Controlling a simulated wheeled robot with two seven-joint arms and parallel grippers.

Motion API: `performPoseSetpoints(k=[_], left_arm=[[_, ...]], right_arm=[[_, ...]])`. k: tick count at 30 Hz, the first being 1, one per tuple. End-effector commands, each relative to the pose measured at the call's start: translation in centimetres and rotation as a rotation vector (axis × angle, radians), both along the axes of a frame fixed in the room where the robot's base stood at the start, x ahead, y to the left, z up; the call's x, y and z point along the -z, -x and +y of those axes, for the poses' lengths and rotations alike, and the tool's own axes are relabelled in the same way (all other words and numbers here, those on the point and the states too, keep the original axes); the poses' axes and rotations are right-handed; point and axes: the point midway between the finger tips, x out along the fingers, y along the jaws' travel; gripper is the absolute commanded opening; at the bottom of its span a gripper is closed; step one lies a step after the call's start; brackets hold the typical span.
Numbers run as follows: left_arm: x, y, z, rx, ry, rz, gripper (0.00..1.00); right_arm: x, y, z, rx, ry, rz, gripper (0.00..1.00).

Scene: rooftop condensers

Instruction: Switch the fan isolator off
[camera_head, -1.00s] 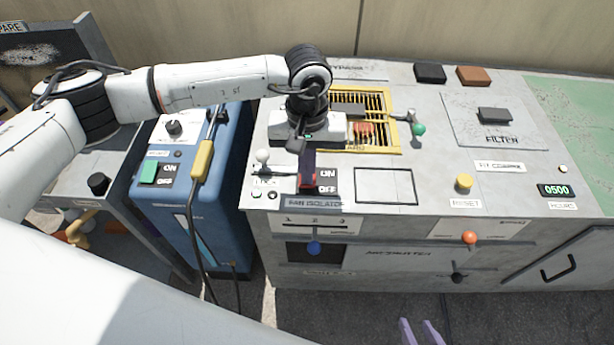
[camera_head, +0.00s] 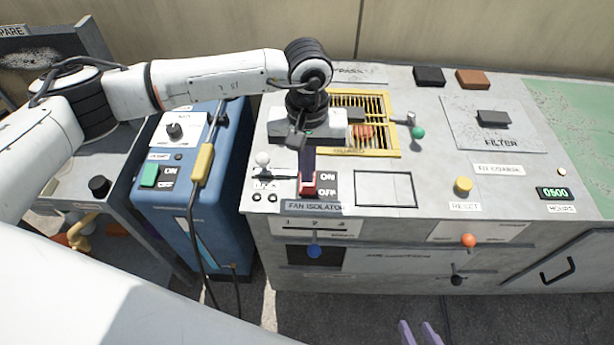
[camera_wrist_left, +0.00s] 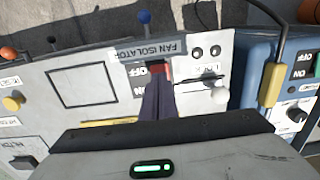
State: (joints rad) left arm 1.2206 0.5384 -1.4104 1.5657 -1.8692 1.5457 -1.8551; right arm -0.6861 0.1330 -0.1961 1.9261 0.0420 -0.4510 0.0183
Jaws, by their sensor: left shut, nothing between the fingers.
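The fan isolator is a red switch (camera_head: 307,188) on the grey cabinet top, beside a dark plate (camera_head: 327,184) marked ON at the back and OFF at the front. Its label (camera_head: 314,206) is in front. My left gripper (camera_head: 307,172) points down at the switch, its dark purple fingers shut and empty. In the left wrist view the fingertips (camera_wrist_left: 158,82) are over or against the red switch (camera_wrist_left: 160,69). They hide part of it, so I cannot tell its position or whether they touch. My right gripper (camera_head: 418,332) shows only two separated purple fingertips at the bottom edge.
A lever with a white knob (camera_head: 262,159) stands close left of the switch. A yellow guard frame (camera_head: 390,150), a green-knobbed lever (camera_head: 418,133) and a yellow reset button (camera_head: 463,184) are further right. A blue unit (camera_head: 205,225) with a cable stands left.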

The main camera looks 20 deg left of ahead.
Motion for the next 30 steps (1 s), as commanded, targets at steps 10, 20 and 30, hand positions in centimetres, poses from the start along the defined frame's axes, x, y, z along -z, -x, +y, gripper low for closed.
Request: performPoseSetpoints(k=[10,20,30], left_arm=[[-3.0,-0.1,0.0,-0.001,-0.001,-0.002,0.00],[-4.5,0.0,0.0,0.000,0.000,0.000,0.00],[-4.5,0.0,0.0,-0.001,0.000,0.000,0.00]], right_arm=[[-1.5,-0.1,0.0,0.000,0.000,-0.002,0.31],[-2.1,-0.1,0.0,0.000,-0.001,-0.003,0.31],[-2.0,-0.1,0.0,0.000,0.000,-0.002,0.31]])
